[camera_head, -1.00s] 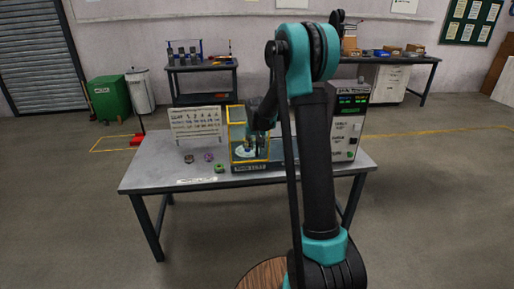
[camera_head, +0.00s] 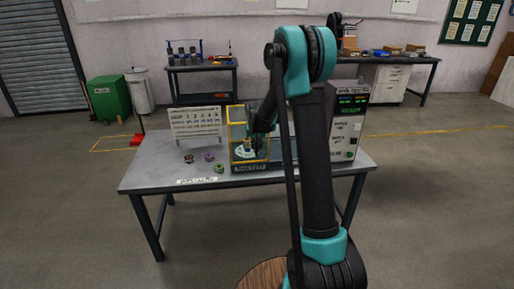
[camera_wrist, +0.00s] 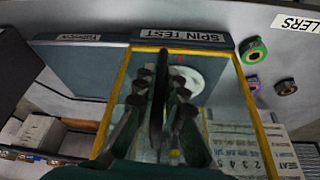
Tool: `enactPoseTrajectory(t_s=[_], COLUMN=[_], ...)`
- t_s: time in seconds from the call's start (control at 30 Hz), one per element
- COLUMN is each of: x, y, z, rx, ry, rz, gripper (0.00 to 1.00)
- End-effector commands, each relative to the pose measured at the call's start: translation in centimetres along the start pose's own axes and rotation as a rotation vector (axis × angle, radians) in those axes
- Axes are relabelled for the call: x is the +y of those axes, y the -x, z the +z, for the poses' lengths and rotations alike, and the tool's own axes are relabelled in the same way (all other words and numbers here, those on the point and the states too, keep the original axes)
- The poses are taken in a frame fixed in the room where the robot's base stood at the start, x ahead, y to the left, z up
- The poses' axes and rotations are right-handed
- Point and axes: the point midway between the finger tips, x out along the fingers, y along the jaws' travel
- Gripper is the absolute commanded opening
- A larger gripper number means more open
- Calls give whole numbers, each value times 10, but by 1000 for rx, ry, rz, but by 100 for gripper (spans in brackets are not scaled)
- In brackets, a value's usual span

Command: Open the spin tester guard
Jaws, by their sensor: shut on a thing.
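The spin tester guard is a clear box with a yellow frame (camera_head: 231,125), on the workbench in the head view. In the wrist view its yellow frame (camera_wrist: 259,117) surrounds my gripper's fingers, beside a "SPIN TEST" label (camera_wrist: 186,36). A pale round disc (camera_head: 244,152) shows inside the guard. It shows in part behind the fingers in the wrist view (camera_wrist: 208,75). My gripper (camera_wrist: 160,88) is at the guard, shut on a thin dark bar that looks like the guard's handle. I cannot tell how far the guard is open.
The grey workbench (camera_head: 152,172) also holds several small rings, such as a green one (camera_head: 219,168) and a purple one (camera_head: 209,157). A number board (camera_head: 195,121) stands behind them. A control cabinet (camera_head: 346,125) stands at the right. The bench's front left is clear.

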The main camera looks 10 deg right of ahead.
Motion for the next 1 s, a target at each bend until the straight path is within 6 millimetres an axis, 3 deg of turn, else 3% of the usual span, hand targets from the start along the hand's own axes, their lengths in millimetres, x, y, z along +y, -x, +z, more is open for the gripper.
enactPoseTrajectory(t_s=[0.2,0.37,0.8,1.0], x=[3,22,142,188], y=[0,-2,-11,-15], z=[-1,-4,-26,-34], rx=[0,0,0,0], ry=[-1,-4,-6,-3], rz=[0,1,3,2], gripper=[0,0,0,0])
